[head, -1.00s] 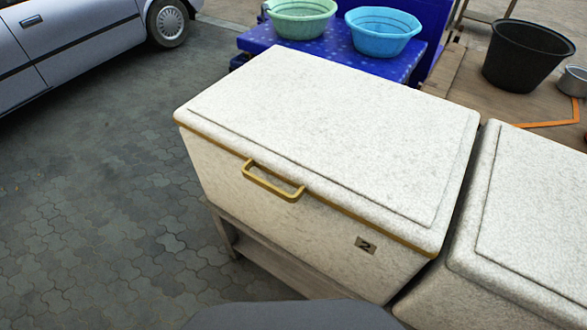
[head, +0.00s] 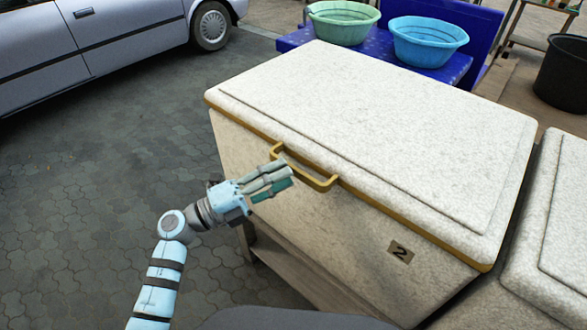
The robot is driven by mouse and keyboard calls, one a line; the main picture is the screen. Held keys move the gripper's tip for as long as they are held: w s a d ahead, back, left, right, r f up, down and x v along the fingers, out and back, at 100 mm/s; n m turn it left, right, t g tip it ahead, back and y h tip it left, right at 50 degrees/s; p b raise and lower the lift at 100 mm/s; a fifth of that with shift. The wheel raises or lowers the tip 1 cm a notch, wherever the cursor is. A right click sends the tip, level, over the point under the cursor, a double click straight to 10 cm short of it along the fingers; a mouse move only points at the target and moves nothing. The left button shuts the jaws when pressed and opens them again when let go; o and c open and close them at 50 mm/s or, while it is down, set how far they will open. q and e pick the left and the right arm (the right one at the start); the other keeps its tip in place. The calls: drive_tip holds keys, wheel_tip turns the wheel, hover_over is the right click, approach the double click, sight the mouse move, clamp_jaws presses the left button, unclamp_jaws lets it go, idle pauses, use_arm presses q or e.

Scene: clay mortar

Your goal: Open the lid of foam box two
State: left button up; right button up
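Foam box two (head: 330,225) is a speckled white box with a "2" label (head: 400,251) on its front. Its lid (head: 390,130) lies flat and closed, with a yellow-brown trim along the lower edge. A yellow-brown handle (head: 318,182) sticks out from the front of the lid. My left gripper (head: 284,174) is in front of the box at the left end of the handle, its fingers pointing right and partly overlapping it in the view. I cannot tell whether they touch it or how far apart they are. My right gripper is not in view.
Another foam box (head: 545,255) stands close on the right. Behind are a blue table with a green basin (head: 343,22) and a blue basin (head: 428,42), and a black bucket (head: 562,75). A silver car (head: 100,45) is at upper left. The paving (head: 90,220) at left is clear.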

sight(294, 172)
use_arm(q)
drive_tip(key=x, duration=0.3)
drive_tip(key=shift+w+d, duration=0.2)
drive_tip(key=shift+d, duration=0.1)
clamp_jaws()
